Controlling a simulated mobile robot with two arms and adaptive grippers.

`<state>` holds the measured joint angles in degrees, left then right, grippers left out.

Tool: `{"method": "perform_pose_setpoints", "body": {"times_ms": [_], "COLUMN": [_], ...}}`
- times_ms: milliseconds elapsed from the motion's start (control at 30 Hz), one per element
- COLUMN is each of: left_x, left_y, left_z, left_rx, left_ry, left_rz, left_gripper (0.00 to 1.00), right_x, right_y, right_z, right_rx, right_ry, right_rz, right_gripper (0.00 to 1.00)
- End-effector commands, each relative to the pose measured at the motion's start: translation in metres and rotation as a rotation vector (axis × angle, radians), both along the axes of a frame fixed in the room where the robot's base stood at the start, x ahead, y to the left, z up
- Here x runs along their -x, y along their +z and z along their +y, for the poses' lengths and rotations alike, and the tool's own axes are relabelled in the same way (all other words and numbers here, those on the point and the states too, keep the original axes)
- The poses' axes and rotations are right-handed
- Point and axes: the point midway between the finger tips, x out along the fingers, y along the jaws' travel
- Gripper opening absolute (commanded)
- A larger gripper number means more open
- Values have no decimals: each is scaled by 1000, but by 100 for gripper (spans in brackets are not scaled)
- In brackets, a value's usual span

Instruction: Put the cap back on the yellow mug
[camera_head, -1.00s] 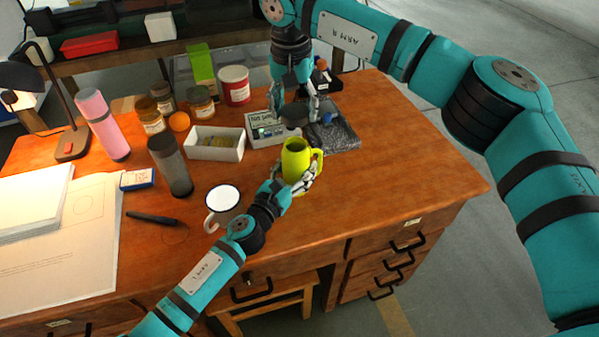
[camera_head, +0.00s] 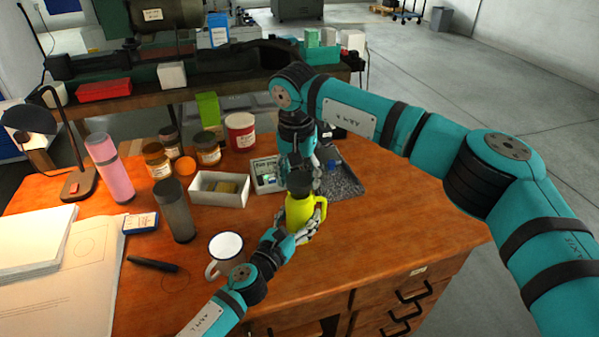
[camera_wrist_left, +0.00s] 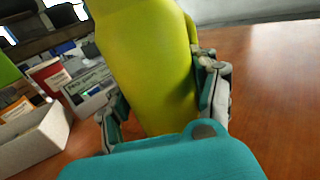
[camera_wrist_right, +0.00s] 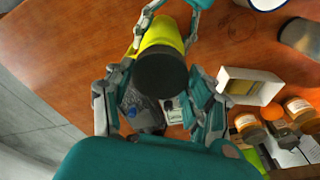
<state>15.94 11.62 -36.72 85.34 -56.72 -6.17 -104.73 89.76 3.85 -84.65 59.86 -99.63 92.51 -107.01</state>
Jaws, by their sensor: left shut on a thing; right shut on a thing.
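The yellow mug (camera_head: 299,214) stands upright near the desk's front edge, its handle to the right. My left gripper (camera_head: 300,232) is shut on its body; the left wrist view shows the fingers on both sides of the mug (camera_wrist_left: 155,75). The dark round cap (camera_head: 299,184) is at the mug's mouth, in my right gripper (camera_head: 297,172). In the right wrist view the cap (camera_wrist_right: 162,73) sits between the fingers and covers the mug's opening, with yellow mug wall (camera_wrist_right: 160,35) beyond it. I cannot tell whether the cap is fully seated.
A white enamel mug (camera_head: 225,252) stands left of my left gripper. Behind are an open white box (camera_head: 220,188), a grey bottle (camera_head: 175,210) and several jars. A dark speckled tray (camera_head: 342,178) lies behind the yellow mug. The desk's right side is clear.

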Motion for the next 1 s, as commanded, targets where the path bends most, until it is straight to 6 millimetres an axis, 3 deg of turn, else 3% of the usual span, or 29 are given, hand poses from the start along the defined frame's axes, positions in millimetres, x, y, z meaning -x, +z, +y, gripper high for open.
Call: {"method": "perform_pose_setpoints", "body": {"times_ms": [267, 600, 1000], "left_x": [0, 0, 0], "left_y": [0, 0, -1], "left_z": [0, 0, 0], "left_rx": [0, 0, 0], "left_ry": [0, 0, 0], "left_rz": [1, 1, 1], "left_gripper": [2, 2, 2], "right_x": [0, 0, 0], "right_y": [-1, -17, -17], "right_z": [0, 0, 0], "right_rx": [0, 0, 0], "right_ry": [0, 1, 1], "right_rz": [0, 0, 0], "right_gripper": [27, 27, 27]}}
